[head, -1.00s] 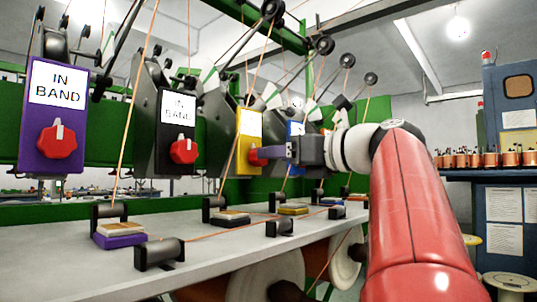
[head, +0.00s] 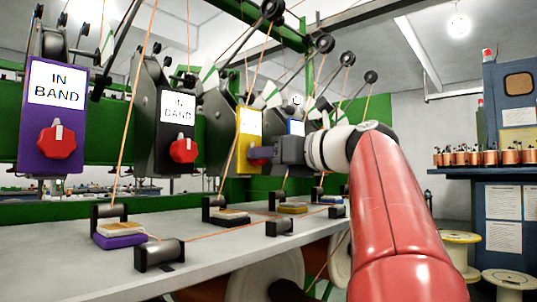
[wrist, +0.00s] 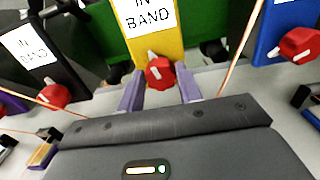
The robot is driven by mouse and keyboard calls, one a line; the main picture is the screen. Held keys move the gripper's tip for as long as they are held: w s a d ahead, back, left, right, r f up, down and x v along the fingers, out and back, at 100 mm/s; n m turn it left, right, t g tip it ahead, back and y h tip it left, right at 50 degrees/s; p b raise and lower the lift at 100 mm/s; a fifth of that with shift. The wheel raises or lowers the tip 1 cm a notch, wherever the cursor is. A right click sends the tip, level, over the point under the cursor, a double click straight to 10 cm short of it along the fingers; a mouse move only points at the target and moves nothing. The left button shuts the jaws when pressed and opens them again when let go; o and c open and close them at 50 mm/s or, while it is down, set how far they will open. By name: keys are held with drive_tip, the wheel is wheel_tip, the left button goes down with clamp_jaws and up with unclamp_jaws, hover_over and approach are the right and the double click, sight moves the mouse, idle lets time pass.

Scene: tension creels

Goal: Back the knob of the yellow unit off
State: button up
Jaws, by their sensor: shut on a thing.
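The yellow unit (head: 249,138) stands in the row behind the bench, third from the left in the head view. It also shows in the wrist view (wrist: 151,48), with a white label reading "IN BAND". Its red knob (wrist: 159,72) has a pale pointer mark tilted up to the left. My gripper (wrist: 160,84) has its purple-grey fingers on either side of this knob and is shut on it. In the head view my gripper (head: 262,155) reaches in from the right and hides most of the knob.
The purple unit (head: 54,115) and black unit (head: 177,130) stand to the left. A blue unit (wrist: 285,25) stands close on the right with its own red knob (wrist: 299,45). Thin orange wires run nearby. The bench (head: 200,255) carries small rollers and pads.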

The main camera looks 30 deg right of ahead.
drive_tip(key=shift+n, duration=0.3)
drive_tip(key=n, duration=0.7)
drive_tip(key=n+b, duration=0.1)
drive_tip(key=n, duration=1.3)
drive_tip(key=shift+s+a+f, duration=0.1)
drive_tip(key=shift+a+f, duration=0.05)
drive_tip(key=shift+f, duration=0.15)
drive_tip(key=shift+n, duration=0.3)
drive_tip(key=o, duration=1)
drive_tip(key=shift+s, duration=0.1)
